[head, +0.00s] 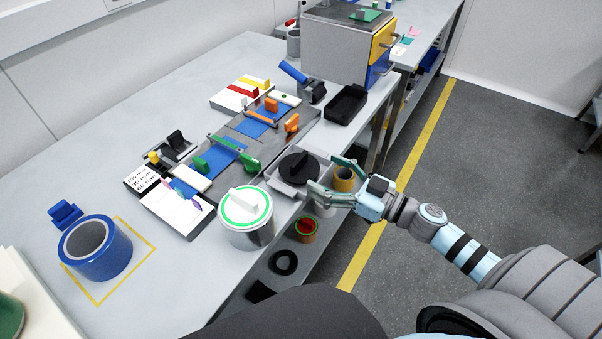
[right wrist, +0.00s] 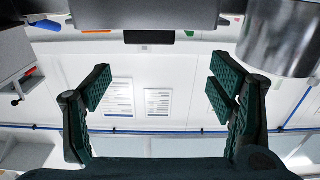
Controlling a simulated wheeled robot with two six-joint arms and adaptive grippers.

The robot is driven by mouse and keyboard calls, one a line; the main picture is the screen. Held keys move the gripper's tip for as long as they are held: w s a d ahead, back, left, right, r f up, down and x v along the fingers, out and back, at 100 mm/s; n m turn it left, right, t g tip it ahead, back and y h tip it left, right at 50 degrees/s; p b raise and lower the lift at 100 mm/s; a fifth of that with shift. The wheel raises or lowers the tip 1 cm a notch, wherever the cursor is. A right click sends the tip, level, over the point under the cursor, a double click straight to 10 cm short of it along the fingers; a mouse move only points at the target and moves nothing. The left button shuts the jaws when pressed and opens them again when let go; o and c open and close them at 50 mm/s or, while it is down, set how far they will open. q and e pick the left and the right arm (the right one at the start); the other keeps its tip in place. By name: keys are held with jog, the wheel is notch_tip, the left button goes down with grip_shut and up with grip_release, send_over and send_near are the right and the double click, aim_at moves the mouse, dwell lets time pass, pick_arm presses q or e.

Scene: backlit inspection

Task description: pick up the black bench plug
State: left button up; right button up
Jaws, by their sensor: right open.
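A black round plug (head: 296,172) with an upright fin on top sits on a light grey holder at the bench's right edge. I take it for the black bench plug. My right gripper (head: 326,176) is open and empty, just right of it, with its fingers pointing left towards it. I cannot tell whether a fingertip touches the holder. In the right wrist view the open fingers (right wrist: 160,92) have nothing between them, and the plug cannot be made out for certain. My left gripper is not in view.
A metal can (head: 247,234) with a white, green-ringed lid stands near, left of my gripper. A black tray (head: 346,104) lies behind. A yellow roll (head: 344,180) shows by my fingers.

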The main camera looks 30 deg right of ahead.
aim_at(301, 159)
jog(key=x, duration=0.2)
jog(key=shift+w+p, duration=0.3)
jog(key=shift+w, duration=0.1)
jog(key=w, duration=0.1)
jog(key=w+a, duration=0.1)
jog(key=w, duration=0.1)
jog(key=w+a, duration=0.1)
jog(key=w, duration=0.1)
jog(key=shift+w+f, duration=0.15)
jog(key=shift+f, duration=0.25)
jog(key=shift+a, duration=0.15)
jog(key=shift+c, duration=0.2)
jog(key=shift+w+f, duration=0.1)
jog(key=c, duration=1.1)
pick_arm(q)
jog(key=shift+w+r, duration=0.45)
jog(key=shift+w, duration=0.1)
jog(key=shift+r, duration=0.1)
